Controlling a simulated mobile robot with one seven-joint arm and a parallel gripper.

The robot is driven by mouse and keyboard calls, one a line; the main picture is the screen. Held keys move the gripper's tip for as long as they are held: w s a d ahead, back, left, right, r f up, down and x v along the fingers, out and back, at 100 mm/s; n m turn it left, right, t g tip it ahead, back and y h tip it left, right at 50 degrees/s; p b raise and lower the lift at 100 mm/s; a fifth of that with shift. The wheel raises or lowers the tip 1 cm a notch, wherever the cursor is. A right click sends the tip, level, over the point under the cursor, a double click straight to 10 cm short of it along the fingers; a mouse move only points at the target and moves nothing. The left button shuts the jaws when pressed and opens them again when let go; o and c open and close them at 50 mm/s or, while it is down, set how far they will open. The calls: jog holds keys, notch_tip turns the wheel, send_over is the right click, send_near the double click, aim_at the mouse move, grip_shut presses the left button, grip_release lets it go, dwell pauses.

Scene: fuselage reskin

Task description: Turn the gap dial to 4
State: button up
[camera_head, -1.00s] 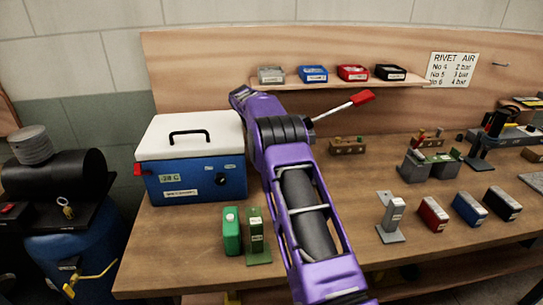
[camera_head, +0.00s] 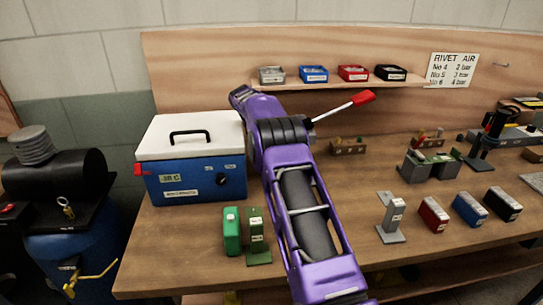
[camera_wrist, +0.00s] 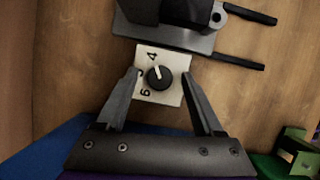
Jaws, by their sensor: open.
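The gap dial shows in the wrist view as a black round knob (camera_wrist: 160,77) with a white pointer line, on a pale plate (camera_wrist: 178,93). The plate carries the numbers 4, 5 and 6, partly turned. The pointer slants up and slightly left, toward the side of the 4; its exact setting is hard to tell. My gripper (camera_wrist: 160,74) is open, its fingers left and right of the plate, with a gap to the knob. In the head view my purple arm hides the dial and the gripper.
A dark grey device (camera_wrist: 175,35) with two black prongs adjoins the plate. A blue-and-white cool box (camera_head: 195,180) stands left of my arm, with green blocks (camera_head: 232,231) at its front. Red (camera_head: 433,215), blue (camera_head: 468,209) and black (camera_head: 503,203) boxes stand at right.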

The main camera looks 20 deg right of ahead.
notch_tip(320, 180, up, 10)
dwell(0.5)
